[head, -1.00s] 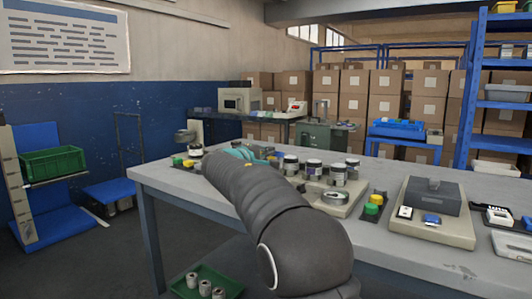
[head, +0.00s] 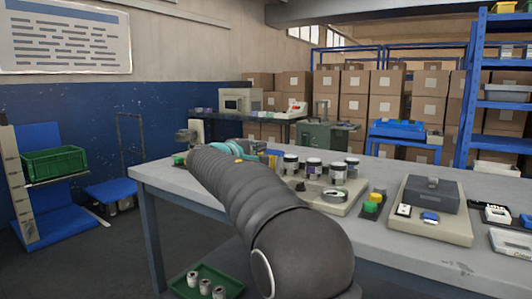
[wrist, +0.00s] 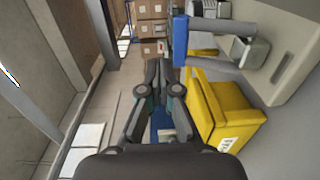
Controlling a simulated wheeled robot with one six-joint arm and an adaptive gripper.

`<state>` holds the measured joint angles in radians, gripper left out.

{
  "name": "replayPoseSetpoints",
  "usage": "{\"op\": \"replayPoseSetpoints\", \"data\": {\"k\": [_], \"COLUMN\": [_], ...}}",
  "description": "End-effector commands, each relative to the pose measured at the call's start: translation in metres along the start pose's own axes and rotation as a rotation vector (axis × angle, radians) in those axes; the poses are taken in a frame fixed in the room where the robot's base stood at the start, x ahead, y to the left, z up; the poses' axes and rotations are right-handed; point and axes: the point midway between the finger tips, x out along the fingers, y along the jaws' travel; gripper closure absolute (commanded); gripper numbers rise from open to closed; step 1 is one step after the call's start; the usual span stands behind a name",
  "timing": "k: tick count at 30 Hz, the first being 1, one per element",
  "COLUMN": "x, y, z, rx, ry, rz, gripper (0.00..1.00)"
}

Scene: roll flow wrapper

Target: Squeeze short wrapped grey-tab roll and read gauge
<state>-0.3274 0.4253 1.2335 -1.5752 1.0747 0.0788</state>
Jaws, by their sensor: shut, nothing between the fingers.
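My gripper (wrist: 160,76) is shut and empty in the wrist view, its dark fingertips together. Small pale rolls (head: 205,286) stand in a green tray (head: 237,283) below the table, apart from my arm. I cannot tell which of them is short, or see a grey tab. A grey upright device (head: 194,131) shows at the table's left end behind my arm; I cannot tell if it is the gauge.
In the wrist view a yellow box (wrist: 230,112) stands close to the right of my fingers. Several dark-lidded jars (head: 314,167) stand mid-table. A blue rack (head: 476,90) stands behind.

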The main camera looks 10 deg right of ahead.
Motion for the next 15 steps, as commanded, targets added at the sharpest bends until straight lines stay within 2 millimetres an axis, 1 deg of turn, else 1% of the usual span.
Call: {"op": "replayPoseSetpoints", "data": {"k": [1,3,9,15], "x": [-0.012,-0.026,-0.059,-0.079], "y": [0.004,0.009,0.023,0.030], "z": [0.000,0.000,0.002,0.002], "rx": [0.003,0.003,0.004,0.001], "ry": [0.003,0.002,-0.001,-0.002], "rz": [0.002,0.001,0.001,0.001], "gripper": [1.00,1.00,1.00,1.00]}}
